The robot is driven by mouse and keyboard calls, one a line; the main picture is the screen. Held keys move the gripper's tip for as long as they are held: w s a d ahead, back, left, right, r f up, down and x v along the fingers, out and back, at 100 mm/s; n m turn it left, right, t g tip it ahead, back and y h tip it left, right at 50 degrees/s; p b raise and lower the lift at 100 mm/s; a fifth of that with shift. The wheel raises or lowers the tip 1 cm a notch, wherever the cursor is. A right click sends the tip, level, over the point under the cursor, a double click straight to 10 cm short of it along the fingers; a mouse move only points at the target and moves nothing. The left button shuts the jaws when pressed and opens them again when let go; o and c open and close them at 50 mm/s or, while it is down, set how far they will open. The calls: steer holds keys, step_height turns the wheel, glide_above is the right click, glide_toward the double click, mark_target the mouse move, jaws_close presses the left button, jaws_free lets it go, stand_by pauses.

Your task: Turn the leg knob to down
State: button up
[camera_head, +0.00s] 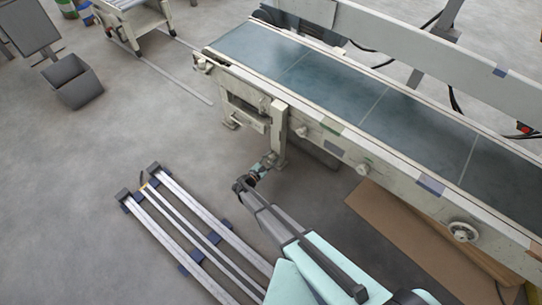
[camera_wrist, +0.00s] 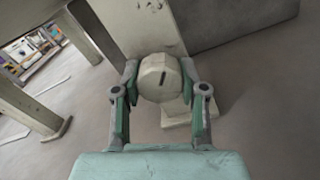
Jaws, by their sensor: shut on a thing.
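The leg knob (camera_wrist: 160,78) is a pale, faceted round knob with a dark slot mark on its face, seen in the wrist view. It sits low on a pale conveyor leg (camera_wrist: 135,28). My gripper (camera_wrist: 158,88) has one finger on each side of the knob and is shut on it. The dark mark stands nearly upright, tilted slightly. In the head view my gripper (camera_head: 262,168) is at the foot of the conveyor's front leg (camera_head: 278,135), and the knob is mostly hidden there by the gripper.
The conveyor (camera_head: 330,85) with its blue-green belt runs across the upper right. A handwheel (camera_head: 463,231) and smaller knobs line its near side. A brown sheet (camera_head: 405,235) lies on the floor below. A grey bin (camera_head: 72,82) stands at upper left.

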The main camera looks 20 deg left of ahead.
steer(key=n+p, duration=0.3)
steer(key=n, duration=0.1)
steer(key=shift+w+r, duration=0.15)
steer(key=shift+d+n+p, duration=0.1)
steer(key=shift+n+p, duration=1)
steer(key=shift+n, duration=0.5)
steer(key=o, duration=1.2)
steer(key=shift+c, duration=0.2)
steer(key=shift+s, duration=0.2)
steer(key=v, duration=1.1)
steer(key=shift+s, duration=0.4)
